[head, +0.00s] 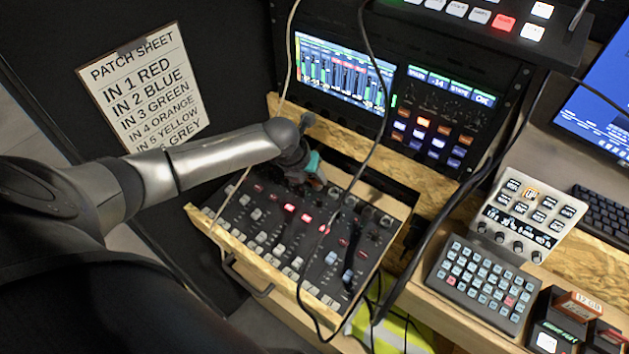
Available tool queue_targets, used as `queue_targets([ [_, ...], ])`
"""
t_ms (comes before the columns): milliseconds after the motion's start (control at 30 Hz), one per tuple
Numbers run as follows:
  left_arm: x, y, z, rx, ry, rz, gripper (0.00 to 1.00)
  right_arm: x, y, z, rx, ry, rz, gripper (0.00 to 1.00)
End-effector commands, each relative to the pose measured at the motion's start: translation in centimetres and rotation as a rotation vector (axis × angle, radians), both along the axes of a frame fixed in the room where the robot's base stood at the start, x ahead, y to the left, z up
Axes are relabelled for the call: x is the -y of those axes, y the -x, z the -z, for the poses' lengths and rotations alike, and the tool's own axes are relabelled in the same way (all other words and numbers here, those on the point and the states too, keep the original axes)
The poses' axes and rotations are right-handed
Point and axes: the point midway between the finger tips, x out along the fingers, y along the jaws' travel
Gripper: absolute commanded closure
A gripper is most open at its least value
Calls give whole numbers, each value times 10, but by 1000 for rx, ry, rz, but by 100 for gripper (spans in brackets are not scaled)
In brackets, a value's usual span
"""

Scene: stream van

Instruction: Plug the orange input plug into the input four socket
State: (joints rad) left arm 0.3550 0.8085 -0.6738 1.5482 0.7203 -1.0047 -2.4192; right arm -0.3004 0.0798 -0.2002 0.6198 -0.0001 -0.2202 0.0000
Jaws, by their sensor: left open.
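My left gripper (308,176) reaches in from the left over the back part of a mixer panel (262,262) in a pulled-out wooden drawer. It is open. A small teal piece shows at the gripper. I cannot make out the orange input plug or the input four socket; the gripper and wrist cover part of the mixer's back rows. Dark cables and plugs (367,214) stand at the mixer's back right. The patch sheet (147,90) on the left reads "IN 4 ORANGE". My right gripper is not in view.
Loose cables, including a black cable (375,95), hang in front of the rack screens (343,70) and down across the mixer. A keypad (482,282), a white control box (528,217) and a keyboard (605,215) lie to the right. The drawer's wooden rim (262,268) borders the mixer.

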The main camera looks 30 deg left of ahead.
Motion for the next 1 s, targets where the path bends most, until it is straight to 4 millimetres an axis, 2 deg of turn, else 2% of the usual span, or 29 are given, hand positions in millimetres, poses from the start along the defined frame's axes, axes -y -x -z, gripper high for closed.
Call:
queue_targets([
  [167, 0, 0, -1, 1, 0, 0, 57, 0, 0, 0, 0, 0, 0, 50],
  [500, 0, 0, -1, 1, 0, 0, 95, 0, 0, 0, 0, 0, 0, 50],
  [567, 0, 0, -1, 1, 0, 0, 100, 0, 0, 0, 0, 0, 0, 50],
  [1000, 0, 0, -1, 1, 0, 0, 100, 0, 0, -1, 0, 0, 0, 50],
])
